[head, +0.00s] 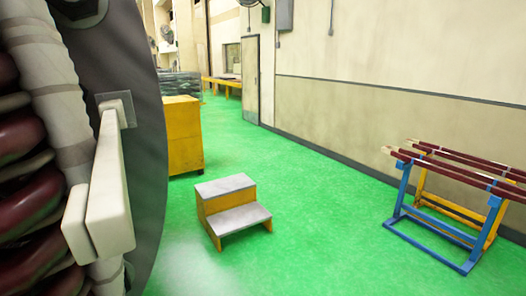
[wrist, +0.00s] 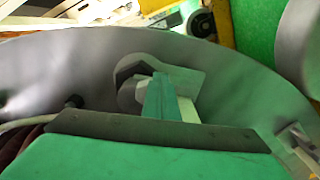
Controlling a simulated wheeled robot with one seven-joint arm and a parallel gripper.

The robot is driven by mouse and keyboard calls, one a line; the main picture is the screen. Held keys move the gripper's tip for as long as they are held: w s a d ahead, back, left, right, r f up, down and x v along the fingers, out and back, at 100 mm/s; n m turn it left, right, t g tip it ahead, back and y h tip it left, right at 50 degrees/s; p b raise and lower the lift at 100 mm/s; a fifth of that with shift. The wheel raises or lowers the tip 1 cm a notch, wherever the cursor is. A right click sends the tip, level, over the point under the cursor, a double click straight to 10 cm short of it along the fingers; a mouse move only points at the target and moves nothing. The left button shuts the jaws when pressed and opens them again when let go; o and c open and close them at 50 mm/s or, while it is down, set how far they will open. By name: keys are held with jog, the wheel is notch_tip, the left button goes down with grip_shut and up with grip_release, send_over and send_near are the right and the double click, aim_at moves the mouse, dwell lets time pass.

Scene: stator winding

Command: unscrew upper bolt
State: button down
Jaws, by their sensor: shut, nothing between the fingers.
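In the wrist view, a light grey bolt head (wrist: 130,93) shows just left of my gripper (wrist: 163,82), partly hidden by it. Behind it is a grey plate (wrist: 188,76) with a dark angular edge, on the large grey ring (wrist: 235,85) of the stator. My gripper's fingers are together and empty, tinted green. They overlap the plate in the picture; I cannot tell whether they touch the bolt. In the head view, the ring (head: 125,45) stands at left with a small plate (head: 116,106) and pale blocks (head: 112,190).
Dark red coils (head: 18,135) and wrapped pale bands (head: 58,90) lie left of the ring. A two-step stool (head: 232,205), an orange cabinet (head: 184,135) and a blue and yellow trestle (head: 410,205) stand on the green floor (head: 310,205), which is open between them.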

jog(key=shift+w+r, duration=0.1)
jog(key=shift+r, duration=0.05)
jog(key=shift+a, duration=0.2)
jog(key=shift+d+r, duration=0.1)
jog(key=shift+r, duration=0.05)
jog(key=shift+d+r, duration=0.45)
jog(key=shift+w+r, duration=0.1)
jog(key=shift+r, duration=0.75)
dwell(0.4)
